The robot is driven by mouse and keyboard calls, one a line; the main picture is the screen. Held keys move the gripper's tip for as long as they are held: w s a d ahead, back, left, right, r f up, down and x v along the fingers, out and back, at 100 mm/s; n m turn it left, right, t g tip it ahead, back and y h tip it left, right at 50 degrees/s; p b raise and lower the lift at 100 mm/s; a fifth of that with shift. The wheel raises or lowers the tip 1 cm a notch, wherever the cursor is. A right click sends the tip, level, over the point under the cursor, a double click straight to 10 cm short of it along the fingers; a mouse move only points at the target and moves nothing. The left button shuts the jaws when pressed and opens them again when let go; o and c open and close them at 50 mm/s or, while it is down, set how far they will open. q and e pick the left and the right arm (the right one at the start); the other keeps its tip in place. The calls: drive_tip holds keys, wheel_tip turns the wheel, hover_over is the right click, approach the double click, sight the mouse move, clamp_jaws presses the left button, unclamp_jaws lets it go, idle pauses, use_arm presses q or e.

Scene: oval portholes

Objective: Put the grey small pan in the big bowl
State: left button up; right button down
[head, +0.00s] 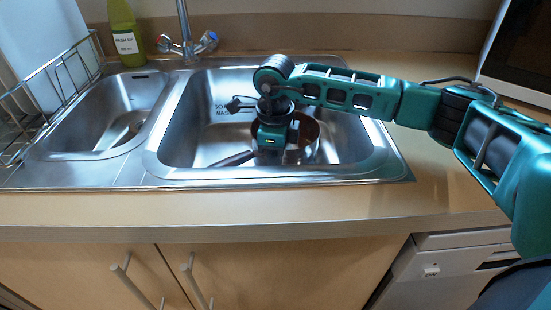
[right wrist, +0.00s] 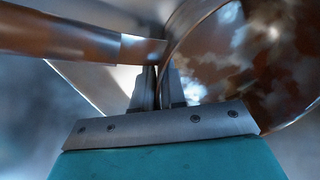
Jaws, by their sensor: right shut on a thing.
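The grey small pan (head: 309,138) is in the larger right-hand basin of the steel sink, the big bowl (head: 345,160). Its dark handle (head: 234,159) points left. My right gripper (head: 270,152) comes down from above and covers part of the pan. In the right wrist view the round, shiny pan (right wrist: 255,60) fills the right side and its handle (right wrist: 60,35) the upper left. The right fingers (right wrist: 158,88) are shut on the pan near where handle and body meet. Whether the pan touches the basin floor is unclear. My left gripper is not in view.
A smaller basin (head: 115,115) lies to the left, with a wire dish rack (head: 50,85) beyond it. A green bottle (head: 125,35) and a tap (head: 186,38) stand behind the sink. The worktop to the right is clear beneath my arm.

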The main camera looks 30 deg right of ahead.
drive_tip(key=shift+r, duration=0.1)
drive_tip(key=c, duration=1.2)
unclamp_jaws()
wheel_tip(320, 180, up, 12)
drive_tip(key=p, duration=0.1)
drive_tip(key=shift+s+p, duration=0.15)
drive_tip(key=shift+p, duration=0.25)
drive_tip(key=shift+a, duration=0.1)
